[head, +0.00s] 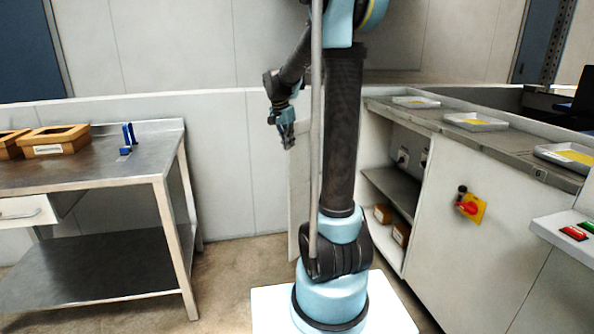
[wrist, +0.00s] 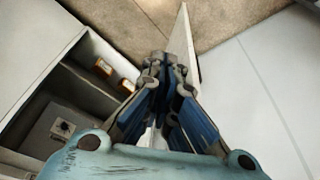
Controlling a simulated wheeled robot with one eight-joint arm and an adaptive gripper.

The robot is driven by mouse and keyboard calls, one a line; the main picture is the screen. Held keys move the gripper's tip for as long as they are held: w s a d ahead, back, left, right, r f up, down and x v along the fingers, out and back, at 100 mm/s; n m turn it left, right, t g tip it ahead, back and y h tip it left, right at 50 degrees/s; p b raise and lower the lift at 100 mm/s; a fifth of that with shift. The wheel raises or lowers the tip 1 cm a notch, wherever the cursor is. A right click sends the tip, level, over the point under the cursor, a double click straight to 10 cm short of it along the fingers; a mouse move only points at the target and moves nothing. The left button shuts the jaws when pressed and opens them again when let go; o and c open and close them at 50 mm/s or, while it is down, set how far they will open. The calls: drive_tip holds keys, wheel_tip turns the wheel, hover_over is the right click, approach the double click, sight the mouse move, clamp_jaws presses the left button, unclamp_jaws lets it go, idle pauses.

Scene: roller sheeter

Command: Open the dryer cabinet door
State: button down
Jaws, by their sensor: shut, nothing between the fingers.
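The dryer cabinet (head: 478,240) is a pale unit at the right with a red-and-yellow switch on its front. Its compartment is open, showing a shelf (head: 392,187) and small brown boxes (head: 383,214) inside. A pale door panel (head: 299,185) stands swung out from the opening, partly hidden behind my arm. In the wrist view the door (wrist: 184,40) shows as a thin upright panel beyond my fingers. My gripper (head: 288,143) is shut and empty, pointing down to the left of the opening. In the wrist view my gripper (wrist: 165,68) overlaps the door's near part; contact cannot be told.
A steel table (head: 100,170) with brown boxes (head: 53,139) and a blue item (head: 128,136) stands at the left. Shallow trays (head: 475,122) lie on the counter at the right. Free floor (head: 235,260) lies between table and cabinet. A pale wall (head: 225,130) is behind.

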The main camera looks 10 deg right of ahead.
drive_tip(key=s+d+f+n+y, duration=0.15)
drive_tip(key=s+n, duration=0.25)
drive_tip(key=s, duration=1)
drive_tip(key=s+f+n, duration=0.3)
drive_tip(key=s, duration=1.1)
drive_tip(key=s+f+n, duration=0.3)
drive_tip(key=s+f, duration=0.4)
drive_tip(key=s, duration=0.1)
drive_tip(key=w+r+m+t+y, duration=0.1)
drive_tip(key=w+r+m+y, duration=0.15)
drive_tip(key=w+m, duration=0.7)
drive_tip(key=w+r+m+t+y, duration=0.25)
drive_tip(key=w+m, duration=0.35)
drive_tip(key=w, duration=0.6)
drive_tip(key=w+d+m, duration=0.4)
drive_tip(key=w+m, duration=0.2)
drive_tip(key=w, duration=0.2)
drive_tip(key=m+t+y, duration=0.2)
drive_tip(key=m, duration=0.5)
approach(291, 172)
wheel_tip(291, 172, down, 3)
drive_tip(key=shift+w+a, duration=1.15)
drive_tip(key=shift+a, duration=0.15)
